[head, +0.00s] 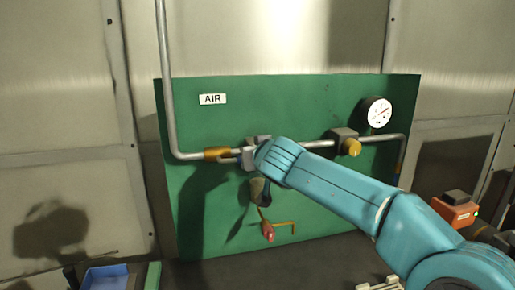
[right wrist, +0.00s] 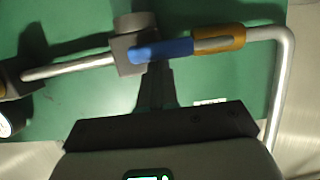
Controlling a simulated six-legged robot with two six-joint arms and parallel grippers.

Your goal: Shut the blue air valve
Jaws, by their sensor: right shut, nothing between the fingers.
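The air valve's grey body (right wrist: 132,48) sits on the pipe in the right wrist view, which shows the panel upside down. Its blue handle (right wrist: 162,50) lies roughly along the pipe, pointing toward the brass fitting. My right gripper (right wrist: 156,76) is shut and empty, its dark fingers reaching up to the handle in the picture. I cannot tell whether they touch it. In the head view, part of the valve (head: 256,140) shows beside my teal wrist, which hides the fingers and most of the handle. My left gripper is not in view.
The green panel (head: 330,105) carries an AIR label (head: 212,99), a gauge (head: 377,112) and a yellow knob (head: 351,147). A red fitting (head: 267,232) with a yellow rod sits below the pipe. A blue tray (head: 105,277) and an orange box (head: 455,212) stand at the sides.

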